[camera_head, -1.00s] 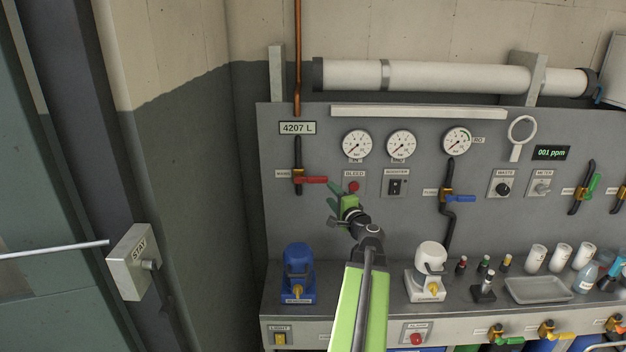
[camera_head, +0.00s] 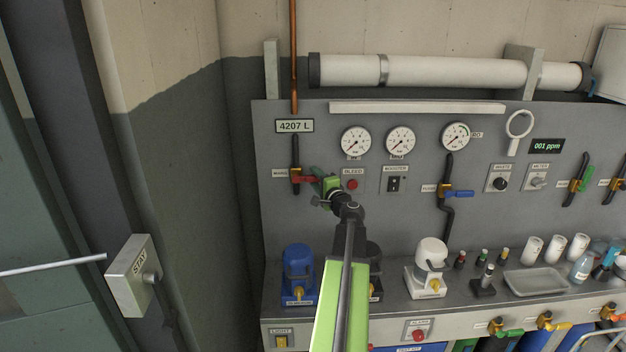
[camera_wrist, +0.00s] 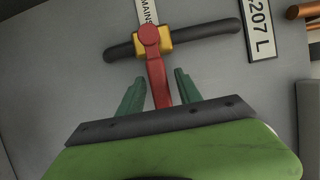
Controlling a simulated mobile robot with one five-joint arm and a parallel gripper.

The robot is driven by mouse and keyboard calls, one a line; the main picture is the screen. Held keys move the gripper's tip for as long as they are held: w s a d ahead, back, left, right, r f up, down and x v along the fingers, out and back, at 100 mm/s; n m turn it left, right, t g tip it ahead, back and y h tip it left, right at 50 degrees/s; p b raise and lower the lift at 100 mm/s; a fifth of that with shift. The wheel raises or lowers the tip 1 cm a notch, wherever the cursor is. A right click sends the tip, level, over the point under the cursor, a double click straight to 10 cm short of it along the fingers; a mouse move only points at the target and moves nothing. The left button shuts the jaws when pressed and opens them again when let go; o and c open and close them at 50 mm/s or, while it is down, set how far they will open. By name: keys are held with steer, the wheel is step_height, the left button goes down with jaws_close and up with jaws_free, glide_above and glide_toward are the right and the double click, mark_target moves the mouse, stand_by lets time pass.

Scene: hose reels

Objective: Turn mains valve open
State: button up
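The mains valve has a red lever (camera_head: 304,179) on a yellow body (camera_head: 295,178) in a black vertical pipe, at the left of the grey panel. The lever points right, crosswise to the pipe. My gripper (camera_head: 317,180) is at the lever's free end in the head view. In the wrist view, the red lever (camera_wrist: 157,82) runs down from the yellow body (camera_wrist: 152,41) between the two green fingers of my gripper (camera_wrist: 160,90). Gaps show on both sides of the lever, so the fingers are open around it. The lever's tip is hidden behind the gripper body.
A red bleed button (camera_head: 352,184) sits right of my gripper. A sign reading 4207 L (camera_head: 294,126) and pressure gauges (camera_head: 356,140) are above. A blue pump (camera_head: 299,273) and a white pump (camera_head: 430,268) stand on the bench below.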

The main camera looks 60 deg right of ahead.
jaws_close()
stand_by(1.2)
